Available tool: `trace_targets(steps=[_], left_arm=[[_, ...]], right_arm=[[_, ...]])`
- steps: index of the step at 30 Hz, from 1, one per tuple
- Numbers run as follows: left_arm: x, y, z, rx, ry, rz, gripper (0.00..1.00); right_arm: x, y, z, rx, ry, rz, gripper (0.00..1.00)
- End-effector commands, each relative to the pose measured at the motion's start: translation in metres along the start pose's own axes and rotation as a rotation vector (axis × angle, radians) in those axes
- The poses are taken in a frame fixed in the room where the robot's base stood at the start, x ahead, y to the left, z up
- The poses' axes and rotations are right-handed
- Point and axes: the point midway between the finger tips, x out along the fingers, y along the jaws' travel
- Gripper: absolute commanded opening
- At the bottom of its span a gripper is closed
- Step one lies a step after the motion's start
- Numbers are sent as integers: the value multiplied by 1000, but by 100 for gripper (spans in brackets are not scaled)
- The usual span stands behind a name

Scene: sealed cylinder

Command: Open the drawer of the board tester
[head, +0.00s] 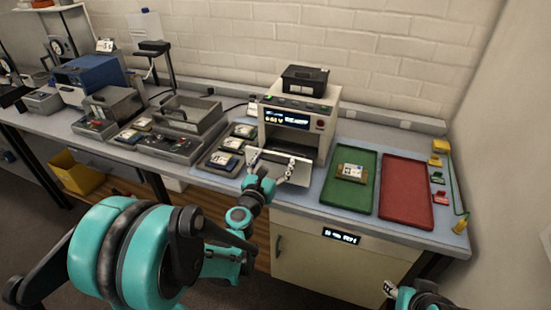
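The board tester (327,115) is a beige box with a lit blue display, standing at the back of the bench. Its pale drawer front (301,177) is low on the side facing me. I cannot tell whether the drawer is pulled out at all. My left gripper (271,163) is at the drawer front, its two fingers spread apart. The gripper covers part of the front, and contact with a handle cannot be made out. My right gripper (390,288) is at the bottom edge, low in front of the bench and far from the tester, only partly visible.
Right of the tester lie a green tray (339,194) holding a board (352,172) and an empty red tray (405,193). Left of it is a dark tray (209,160) with several boards. A black box (305,80) sits on the tester. A cabinet (335,268) stands below.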

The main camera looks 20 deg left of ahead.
Motion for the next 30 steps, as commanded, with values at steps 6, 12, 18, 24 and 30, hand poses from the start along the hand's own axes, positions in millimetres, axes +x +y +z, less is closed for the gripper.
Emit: trace_targets(steps=[6,12,18,24,30], left_arm=[[0,0,0,0,0,-1,98],[0,0,0,0,0,0,98],[-21,0,0,0,0,1,98],[-66,0,0,0,0,1,98],[-103,0,0,0,0,1,98]], right_arm=[[0,0,0,0,0,0,40],[0,0,0,0,0,0,40],[0,0,0,0,0,0,40],[0,0,0,0,0,0,40],[0,0,0,0,0,0,40]])
